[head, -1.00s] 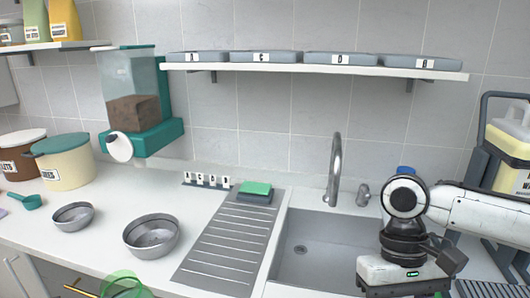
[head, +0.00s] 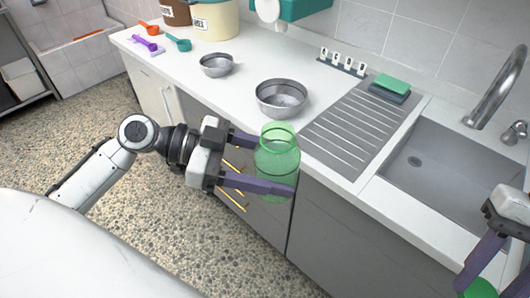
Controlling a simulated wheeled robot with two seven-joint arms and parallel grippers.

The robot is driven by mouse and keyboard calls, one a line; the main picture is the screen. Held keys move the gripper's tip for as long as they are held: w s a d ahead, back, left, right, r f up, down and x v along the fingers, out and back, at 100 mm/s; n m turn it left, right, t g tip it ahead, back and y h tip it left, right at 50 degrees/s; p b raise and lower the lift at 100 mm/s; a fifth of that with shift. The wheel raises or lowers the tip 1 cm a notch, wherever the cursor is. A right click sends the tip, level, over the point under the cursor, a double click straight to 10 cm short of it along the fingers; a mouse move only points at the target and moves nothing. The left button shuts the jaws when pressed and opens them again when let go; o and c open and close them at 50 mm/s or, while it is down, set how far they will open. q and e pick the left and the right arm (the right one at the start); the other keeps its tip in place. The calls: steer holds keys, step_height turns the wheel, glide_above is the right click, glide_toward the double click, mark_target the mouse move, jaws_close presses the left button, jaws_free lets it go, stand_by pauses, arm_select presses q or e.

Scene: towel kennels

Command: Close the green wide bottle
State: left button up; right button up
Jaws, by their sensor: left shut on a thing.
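A green see-through wide bottle (head: 278,150) is held upright in front of the counter, over the lower cabinets. My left gripper (head: 268,164) is shut on it, with one purple finger on each side of its body. The bottle's mouth is at the top and shows no lid on it. My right gripper (head: 490,262) is at the bottom right corner, partly cut off by the frame. A green rounded thing (head: 481,287), perhaps the lid, shows by its fingers. I cannot tell whether those fingers grip it.
Two metal bowls (head: 281,107) (head: 216,71) stand on the white counter. A ribbed drainboard (head: 350,128) with a green sponge (head: 393,84) leads to the sink (head: 440,165) and tap (head: 497,75). Scoops (head: 179,44) and canisters (head: 216,21) are at the far left end. The floor is clear.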

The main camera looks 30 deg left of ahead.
arm_select(q)
steer(key=w+d+f+m+g+h, duration=0.1)
steer(key=d+m+g, duration=0.5)
steer(key=d, duration=0.5)
steer(key=shift+w+d+f+g, duration=0.2)
steer(key=shift+d+g, duration=0.05)
steer(key=shift+g, duration=0.55)
arm_select(e)
steer(key=w+a+r+m+t, duration=0.1)
steer(key=a+r+m+t, duration=0.3)
steer(key=a+r+m, duration=0.5)
steer(key=w+a+r+m+t, duration=0.1)
steer(key=a+r+m+t, duration=0.4)
steer(key=m, duration=2.1)
steer(key=a+r, duration=0.5)
steer(key=a, duration=0.6)
steer(key=shift+w+a+r, duration=0.2)
steer(key=shift+w+a, duration=0.15)
steer(key=shift+w, duration=0.05)
steer(key=shift+f, duration=0.1)
steer(key=shift+f, duration=1.95)
